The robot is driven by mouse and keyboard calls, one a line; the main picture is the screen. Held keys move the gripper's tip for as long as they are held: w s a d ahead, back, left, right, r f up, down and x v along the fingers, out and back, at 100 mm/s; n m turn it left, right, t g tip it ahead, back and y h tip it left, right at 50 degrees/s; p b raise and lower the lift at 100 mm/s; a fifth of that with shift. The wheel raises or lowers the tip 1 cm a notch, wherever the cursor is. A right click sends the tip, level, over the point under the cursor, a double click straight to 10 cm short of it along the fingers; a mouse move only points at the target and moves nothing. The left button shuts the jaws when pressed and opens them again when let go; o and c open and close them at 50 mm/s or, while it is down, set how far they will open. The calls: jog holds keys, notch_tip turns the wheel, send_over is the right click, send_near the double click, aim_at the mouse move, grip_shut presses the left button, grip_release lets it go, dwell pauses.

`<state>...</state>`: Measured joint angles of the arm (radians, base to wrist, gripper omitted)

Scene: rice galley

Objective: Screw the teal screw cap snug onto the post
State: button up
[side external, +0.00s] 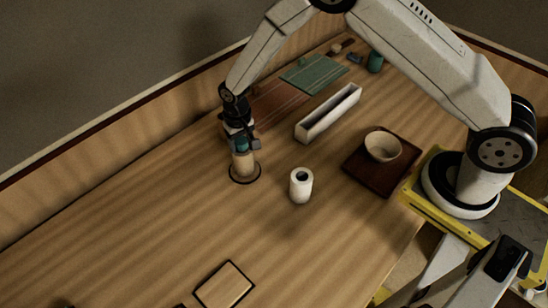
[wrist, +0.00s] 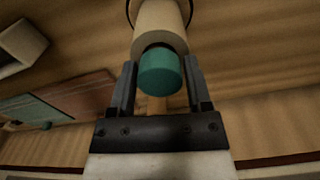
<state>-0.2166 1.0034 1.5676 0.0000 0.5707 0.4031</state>
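The teal screw cap (wrist: 160,72) is between the two fingers of my gripper (wrist: 159,64), which look to touch it on both sides. The cap is at the top end of the pale upright post (wrist: 160,22); how far it sits on the thread cannot be told. In the side view my gripper (side external: 241,145) points down over the post (side external: 243,166), and a little of the teal cap (side external: 242,144) shows between the dark fingers. The post stands within a dark ring (side external: 245,182) on the table.
A white cylinder (side external: 301,186) with a dark top opening stands right of the post. Beyond are a long white trough (side external: 328,114), a brown tray (side external: 368,179) with a bowl (side external: 382,146), a green mat (side external: 313,73) and a teal cylinder (side external: 375,62).

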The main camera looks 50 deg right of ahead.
aim_at(241, 141)
grip_shut()
jog(key=o, duration=0.6)
grip_release()
jog(key=shift+c, duration=0.2)
jog(key=shift+r, duration=3.9)
